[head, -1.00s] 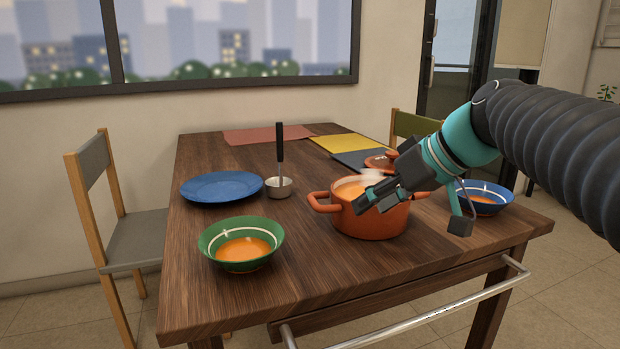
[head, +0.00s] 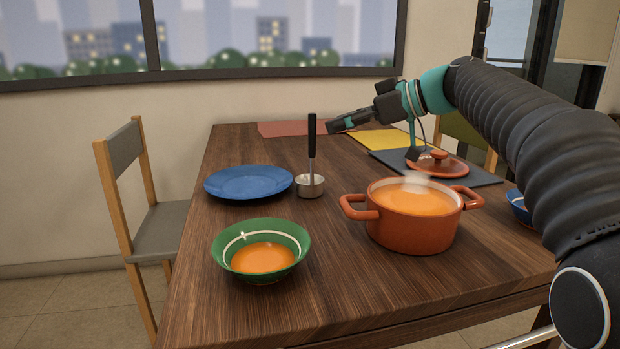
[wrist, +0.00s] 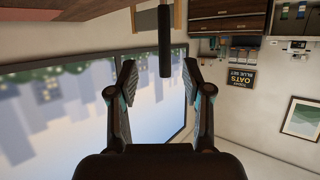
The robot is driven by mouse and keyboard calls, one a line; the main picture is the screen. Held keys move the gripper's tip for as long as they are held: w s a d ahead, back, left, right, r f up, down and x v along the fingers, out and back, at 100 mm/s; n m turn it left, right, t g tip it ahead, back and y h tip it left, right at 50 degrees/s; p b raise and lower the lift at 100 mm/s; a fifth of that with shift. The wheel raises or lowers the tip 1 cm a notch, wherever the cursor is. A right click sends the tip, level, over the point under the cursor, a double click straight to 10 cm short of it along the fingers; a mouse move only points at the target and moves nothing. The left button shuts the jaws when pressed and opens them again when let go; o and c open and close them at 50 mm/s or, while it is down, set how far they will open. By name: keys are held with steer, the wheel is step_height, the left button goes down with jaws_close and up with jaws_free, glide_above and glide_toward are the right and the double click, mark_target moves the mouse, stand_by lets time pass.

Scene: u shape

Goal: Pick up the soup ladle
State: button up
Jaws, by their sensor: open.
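The soup ladle (head: 311,183) stands on the wooden table with its black handle (head: 312,135) pointing straight up and its metal bowl at the bottom. It is between the blue plate and the orange pot. My gripper (head: 334,123) is just right of the handle's upper part in the head view, pointing left. In the wrist view my gripper (wrist: 160,82) is open, its two fingers apart with nothing between the tips. The dark handle (wrist: 165,42) shows there ahead of the fingers, roughly centred between them. The ladle's bowl is not clear in the wrist view.
An orange pot (head: 415,231) of steaming soup stands right of the ladle, its lid (head: 437,165) on a dark mat (head: 480,177) behind. A blue plate (head: 248,182) is left, a green soup bowl (head: 260,234) in front. Bare table (head: 330,270) lies before the pot.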

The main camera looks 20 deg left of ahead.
mark_target(312, 153)
steer(key=shift+s+x, duration=0.15)
steer(key=shift+x, duration=1.7)
steer(key=shift+s+x, duration=0.15)
steer(key=shift+x, duration=1.7)
steer(key=shift+d+f, duration=0.1)
steer(key=shift+f, duration=0.1)
jaws_close()
